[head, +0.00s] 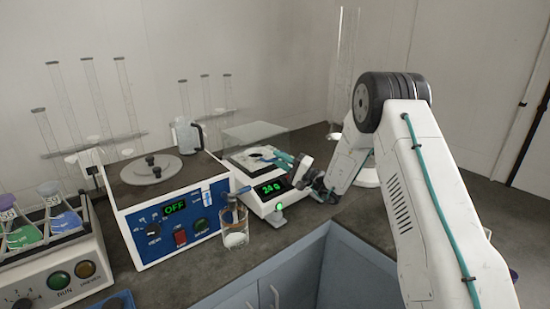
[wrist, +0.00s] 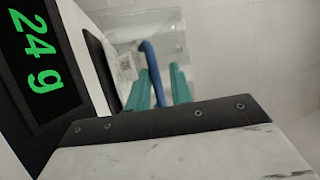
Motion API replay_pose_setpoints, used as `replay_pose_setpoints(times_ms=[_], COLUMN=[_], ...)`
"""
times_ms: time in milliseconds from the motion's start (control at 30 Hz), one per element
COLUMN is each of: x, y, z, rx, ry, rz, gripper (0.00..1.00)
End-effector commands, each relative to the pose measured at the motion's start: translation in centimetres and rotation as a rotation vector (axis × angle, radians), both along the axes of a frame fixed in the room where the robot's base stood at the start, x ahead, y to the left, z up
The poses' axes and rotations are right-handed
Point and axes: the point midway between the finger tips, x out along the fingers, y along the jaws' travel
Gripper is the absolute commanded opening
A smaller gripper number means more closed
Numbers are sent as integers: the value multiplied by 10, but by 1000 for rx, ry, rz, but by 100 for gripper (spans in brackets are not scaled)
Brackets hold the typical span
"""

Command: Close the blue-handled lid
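The lid (head: 254,133) is a clear, see-through piece at the back of the white balance (head: 250,190), raised at the rear in the head view. The wrist view shows a clear boxy part (wrist: 120,35), with a curved blue handle (wrist: 151,62) in front of it. My gripper (head: 287,160) has teal fingers and is over the right side of the balance. In the wrist view my gripper's fingers (wrist: 160,78) stand on either side of the blue handle. I cannot tell whether both touch it.
A blue-fronted device (head: 172,212) reading OFF stands left of the balance. A glass beaker (head: 235,228) stands in front, between them. A tall glass cylinder (head: 345,65) stands behind my arm. Flasks (head: 62,212) and test tubes are at the left.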

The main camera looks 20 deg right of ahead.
Motion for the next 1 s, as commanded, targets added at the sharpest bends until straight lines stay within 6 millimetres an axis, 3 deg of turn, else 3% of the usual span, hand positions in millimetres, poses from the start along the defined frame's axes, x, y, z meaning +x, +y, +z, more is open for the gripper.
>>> replay_pose_setpoints(times_ms=[100,333,1000], x=[-15,-34,-38], y=[-17,-36,-38], z=[-6,-15,-19], rx=[0,1,36], ry=[0,-3,54], rz=[-3,0,27], gripper=[20,20,20])
